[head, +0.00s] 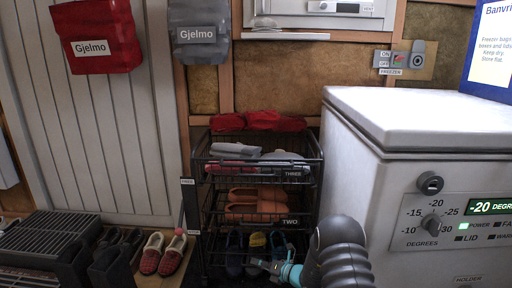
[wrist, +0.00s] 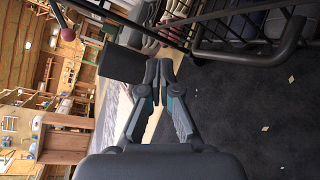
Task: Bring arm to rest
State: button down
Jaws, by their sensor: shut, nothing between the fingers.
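My arm (head: 340,250) shows at the bottom middle of the head view, in front of the lower part of a black wire rack. My gripper (head: 258,264) is at its left end, by the rack's bottom tier. In the wrist view my gripper (wrist: 158,66) has its fingertips together with nothing seen between them. The wrist view is turned on its side. The rest of my arm is out of view.
The wire rack (head: 318,180) holds shoes and cloth items. A white freezer (head: 360,140) stands close on the right. Red slippers (head: 160,254) and dark shoes are on the left.

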jog(key=s+d+r+n+g+h+p, duration=0.15)
jog(key=s+r+n+g, duration=0.4)
jog(key=s+n, duration=0.6)
jog(key=s+r+n+g+h+p, duration=0.1)
jog(key=s+r+n+g+h, duration=0.2)
jog(key=s+r+n+g, duration=0.6)
jog(key=s+d+r+n+t+h+p, duration=0.2)
jog(key=s+d+r+n+t, duration=0.1)
jog(key=s+r, duration=0.5)
jog(key=s+d+r+n+t+h+p, duration=0.2)
jog(key=s+d+r+n, duration=0.4)
jog(key=r, duration=0.5)
jog(key=s+d+r+n+t+h+p, duration=0.2)
jog(key=s+d+r+n+t+h, duration=0.2)
jog(key=s+r, duration=0.5)
jog(key=shift+s+d+r+n+t+p, duration=0.15)
jog(key=shift+s+d+n+t+p, duration=0.2)
jog(key=shift+s+n+t, duration=0.9)
jog(key=shift+w+h, duration=0.25)
